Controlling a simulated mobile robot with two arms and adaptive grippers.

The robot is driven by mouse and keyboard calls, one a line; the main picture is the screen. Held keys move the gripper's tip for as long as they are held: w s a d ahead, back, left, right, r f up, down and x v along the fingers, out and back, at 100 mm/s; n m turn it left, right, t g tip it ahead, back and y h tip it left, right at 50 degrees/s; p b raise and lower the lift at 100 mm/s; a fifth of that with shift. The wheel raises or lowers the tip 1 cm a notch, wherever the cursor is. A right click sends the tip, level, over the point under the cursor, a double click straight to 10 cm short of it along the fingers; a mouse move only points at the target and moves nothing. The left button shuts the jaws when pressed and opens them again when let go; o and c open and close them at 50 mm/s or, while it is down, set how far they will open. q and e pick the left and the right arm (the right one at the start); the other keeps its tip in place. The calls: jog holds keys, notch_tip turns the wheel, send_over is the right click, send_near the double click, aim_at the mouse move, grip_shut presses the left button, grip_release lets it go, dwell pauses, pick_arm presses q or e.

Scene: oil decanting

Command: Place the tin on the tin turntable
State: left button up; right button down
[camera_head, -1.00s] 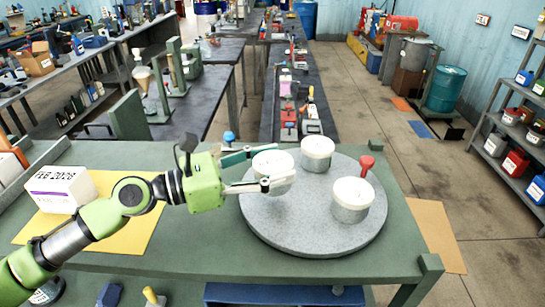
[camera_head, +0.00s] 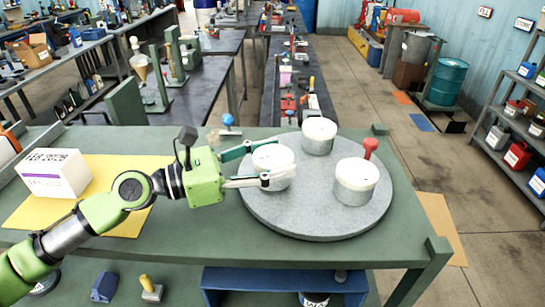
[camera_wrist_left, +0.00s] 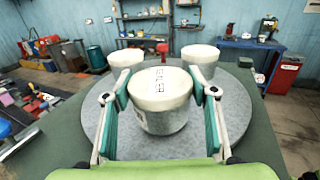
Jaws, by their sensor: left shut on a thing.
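The tin, a pale metal can with a cream lid (camera_head: 273,157), is between the fingers of my left gripper (camera_head: 265,165). The gripper is shut on its sides. The tin is over the left part of the round grey tin turntable (camera_head: 300,218), at or very close to its surface; I cannot tell whether it touches. In the left wrist view the tin (camera_wrist_left: 160,98) is upright between the teal finger pads, with dark print on its lid. Two similar tins stand on the turntable, one at the back (camera_head: 319,137) and one at the right (camera_head: 355,182). My right gripper is not in view.
A red-knobbed part (camera_head: 370,148) rises at the turntable's right rear. A blue knob (camera_head: 228,121) stands behind my gripper. A white box (camera_head: 54,173) sits on a yellow mat (camera_head: 130,215) at the left. The turntable's front is bare.

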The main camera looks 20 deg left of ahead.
pick_arm(q)
jog(key=shift+f, duration=0.3)
jog(key=shift+f, duration=0.15)
jog(key=o, duration=1.5)
jog(key=shift+o, duration=0.2)
jog(key=shift+v, duration=6)
